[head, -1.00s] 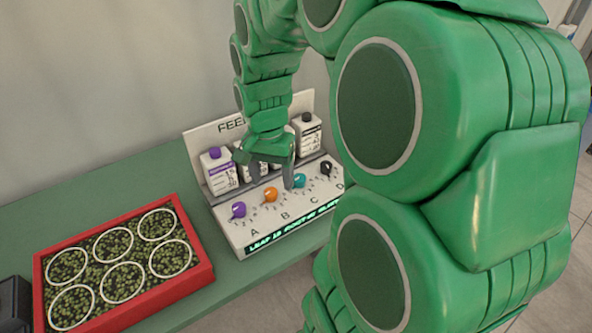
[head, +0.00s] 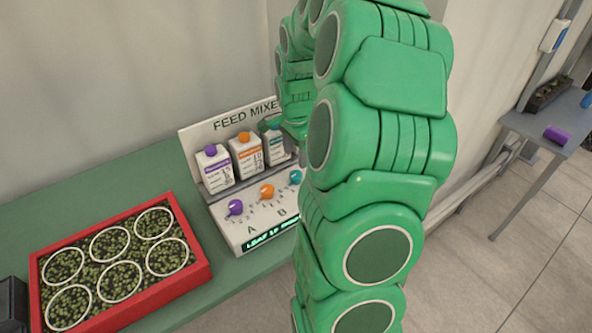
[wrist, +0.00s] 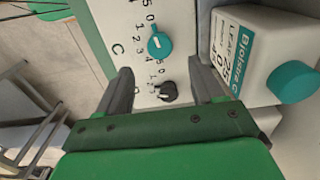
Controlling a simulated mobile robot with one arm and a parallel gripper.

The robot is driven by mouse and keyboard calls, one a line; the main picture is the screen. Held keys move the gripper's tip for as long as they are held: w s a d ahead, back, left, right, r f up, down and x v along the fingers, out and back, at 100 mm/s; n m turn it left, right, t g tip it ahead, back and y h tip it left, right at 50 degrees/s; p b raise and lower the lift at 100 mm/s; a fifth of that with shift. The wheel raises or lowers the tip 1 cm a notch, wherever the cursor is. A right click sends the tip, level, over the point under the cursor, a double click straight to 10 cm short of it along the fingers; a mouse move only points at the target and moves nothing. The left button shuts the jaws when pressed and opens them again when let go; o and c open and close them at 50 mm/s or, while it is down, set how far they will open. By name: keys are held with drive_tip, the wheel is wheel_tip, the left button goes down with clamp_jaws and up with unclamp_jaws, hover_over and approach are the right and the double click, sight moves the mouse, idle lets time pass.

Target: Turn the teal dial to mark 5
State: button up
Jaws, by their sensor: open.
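The teal dial (head: 296,177) is on the front of the white feed mixer panel (head: 226,226), partly beside my arm in the head view. In the wrist view the teal dial (wrist: 163,44) shows a short white mark, with printed numbers around its side and the letter C nearby. I cannot tell which number the mark points to. My gripper (wrist: 159,70) is open and empty. In the wrist view the teal dial lies just beyond its fingertips, and a black dial (wrist: 167,92) shows between the fingers. In the head view the fingertips are hidden behind my arm.
Purple (head: 235,207) and orange (head: 267,191) dials are left of the teal one. Bottles with purple (head: 214,170) and orange (head: 246,155) caps stand behind. A teal-capped bottle (wrist: 265,60) is close to the right finger. A red seedling tray (head: 205,268) sits left.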

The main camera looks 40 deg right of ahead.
sight(296, 174)
drive_tip(key=shift+f, duration=3.6)
drive_tip(key=shift+c, duration=0.4)
drive_tip(key=c, duration=1)
